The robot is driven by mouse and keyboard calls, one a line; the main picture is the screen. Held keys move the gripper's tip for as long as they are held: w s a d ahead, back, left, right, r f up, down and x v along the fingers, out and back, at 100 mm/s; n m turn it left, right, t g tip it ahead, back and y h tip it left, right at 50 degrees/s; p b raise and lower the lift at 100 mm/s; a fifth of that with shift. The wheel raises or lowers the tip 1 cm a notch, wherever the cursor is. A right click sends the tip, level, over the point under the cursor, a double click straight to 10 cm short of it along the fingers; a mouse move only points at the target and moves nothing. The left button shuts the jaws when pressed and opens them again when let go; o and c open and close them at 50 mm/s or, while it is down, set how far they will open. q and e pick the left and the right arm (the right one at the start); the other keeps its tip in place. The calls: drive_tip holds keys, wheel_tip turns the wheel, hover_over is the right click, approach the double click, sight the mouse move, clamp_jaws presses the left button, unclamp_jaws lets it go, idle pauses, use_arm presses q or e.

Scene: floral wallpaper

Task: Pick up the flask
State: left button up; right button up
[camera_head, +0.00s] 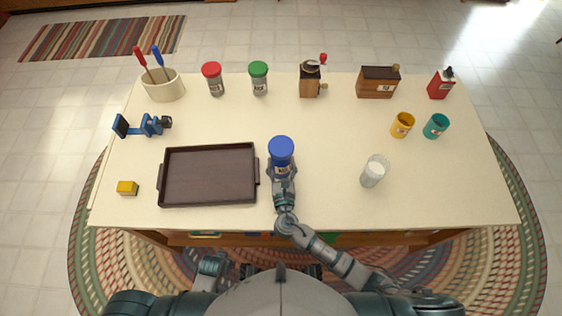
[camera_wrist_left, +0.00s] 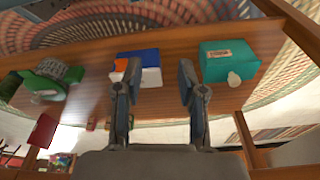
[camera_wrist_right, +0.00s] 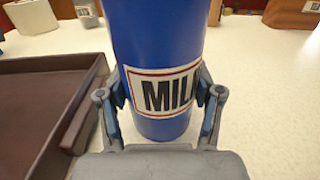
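The blue flask (camera_head: 281,150) stands upright on the table, just right of the dark tray. My left gripper (camera_wrist_left: 159,75) is open and empty, below the tabletop at the front, facing a wooden shelf.
The dark tray (camera_head: 209,203) lies just left of the flask. A clear glass (camera_head: 374,172) stands to the right. Jars, a grinder (camera_head: 310,80) and a wooden box (camera_head: 377,82) line the back. Boxes, including a teal one (camera_wrist_left: 228,62), sit on the shelf.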

sight(282, 166)
drive_tip(key=c, duration=0.6)
use_arm(q)
drive_tip(key=shift+s+f, duration=0.1)
drive_tip(key=shift+f, duration=0.05)
use_arm(e)
drive_tip(key=shift+r, duration=0.55)
wheel_tip(282, 166, up, 3)
drive_tip(key=shift+s+p, duration=0.1)
drive_tip(key=shift+p, duration=0.8)
use_arm(q)
wheel_tip(282, 166, down, 6)
drive_tip(key=s, duration=0.2)
drive_tip(key=shift+s+a+f+p, duration=0.15)
drive_tip(key=shift+a+p, duration=0.05)
drive_tip(key=shift+p, duration=0.2)
use_arm(e)
drive_tip(key=s, duration=1)
drive_tip(key=s+r, duration=0.1)
drive_tip(key=s, duration=0.5)
drive_tip(key=shift+w, duration=0.1)
